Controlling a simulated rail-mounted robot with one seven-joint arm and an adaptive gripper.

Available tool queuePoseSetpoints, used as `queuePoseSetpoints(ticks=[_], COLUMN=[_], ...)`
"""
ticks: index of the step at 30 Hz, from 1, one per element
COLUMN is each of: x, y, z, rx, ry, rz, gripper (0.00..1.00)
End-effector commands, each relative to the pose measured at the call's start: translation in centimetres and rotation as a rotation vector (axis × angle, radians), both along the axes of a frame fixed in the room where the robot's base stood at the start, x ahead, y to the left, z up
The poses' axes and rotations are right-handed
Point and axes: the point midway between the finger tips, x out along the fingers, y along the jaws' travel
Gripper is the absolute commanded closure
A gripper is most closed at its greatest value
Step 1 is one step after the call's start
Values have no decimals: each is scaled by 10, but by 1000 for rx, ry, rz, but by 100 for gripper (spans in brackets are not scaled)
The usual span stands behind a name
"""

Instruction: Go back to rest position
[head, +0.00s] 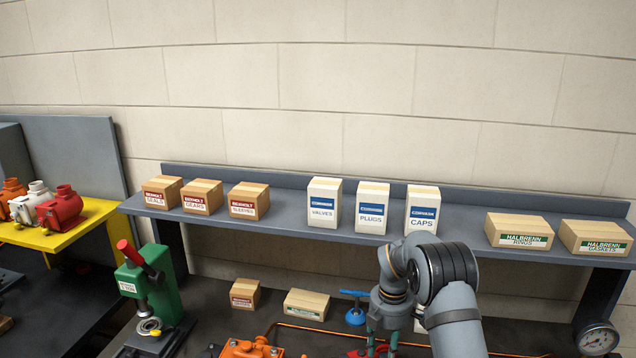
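My arm comes in from the bottom right, and my gripper (383,343) points down at the bottom edge, in front of the dark bench (480,335). Two teal finger parts show, but the fingertips are cut off or hidden, so I cannot tell whether it is open or shut. Red parts show beside and behind the fingers; I cannot tell whether it touches them. An orange motor (250,348) is partly visible at the bottom.
A grey shelf (460,238) along the wall holds brown boxes (202,196), white boxes (371,207) and Halbrenn boxes (520,231). Below are a green press (150,285), two small boxes (306,304), a blue-handled valve (355,312), an orange cable and a gauge (598,338).

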Motion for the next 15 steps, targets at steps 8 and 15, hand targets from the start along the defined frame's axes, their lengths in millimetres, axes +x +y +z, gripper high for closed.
queuePoseSetpoints(ticks=[8,15], x=[0,0], y=[1,1], z=[-7,-7], rx=[0,1], ry=[-2,-1], rz=[-345,-628], gripper=[60,60])
